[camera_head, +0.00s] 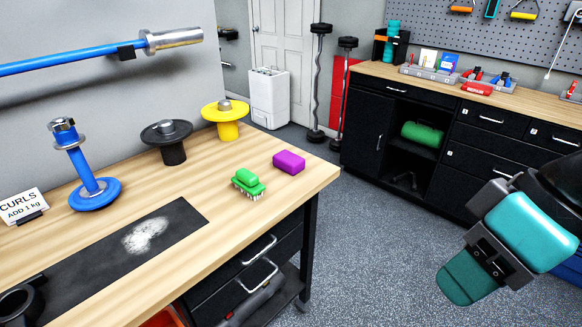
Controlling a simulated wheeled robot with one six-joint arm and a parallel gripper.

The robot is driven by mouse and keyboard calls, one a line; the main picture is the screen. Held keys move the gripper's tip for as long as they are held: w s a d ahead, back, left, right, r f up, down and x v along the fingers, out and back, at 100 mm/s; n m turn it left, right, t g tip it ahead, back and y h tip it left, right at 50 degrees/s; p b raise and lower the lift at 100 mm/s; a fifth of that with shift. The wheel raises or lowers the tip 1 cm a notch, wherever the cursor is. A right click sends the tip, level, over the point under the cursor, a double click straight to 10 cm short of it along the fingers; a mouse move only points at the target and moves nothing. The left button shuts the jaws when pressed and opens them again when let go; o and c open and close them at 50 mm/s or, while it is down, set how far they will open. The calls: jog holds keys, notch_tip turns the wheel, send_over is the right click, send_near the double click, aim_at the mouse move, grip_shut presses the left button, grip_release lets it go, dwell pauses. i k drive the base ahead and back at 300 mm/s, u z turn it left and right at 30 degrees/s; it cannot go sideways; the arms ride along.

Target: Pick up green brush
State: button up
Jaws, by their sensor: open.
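The green brush (248,182) rests on the wooden workbench (310,178) near its right front edge, with pale bristles facing down and a raised green grip on top. My gripper (490,262), with teal and black parts, is at the right of the picture, over the floor and well apart from the brush. It is open, and I see nothing held in it. Its fingertips are hard to make out.
A purple block (289,162) sits just behind and right of the brush. Yellow (226,122), black (170,145) and blue (94,192) weight holders stand further left. A dark mat (100,262) with white powder lies in front. Open floor separates the bench from a black cabinet (364,130).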

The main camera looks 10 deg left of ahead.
aim_at(249, 183)
jog(key=z, duration=0.05)
jog(key=i, duration=0.7)
jog(key=u, duration=0.9)
jog(key=i, duration=0.4)
jog(key=u, duration=0.35)
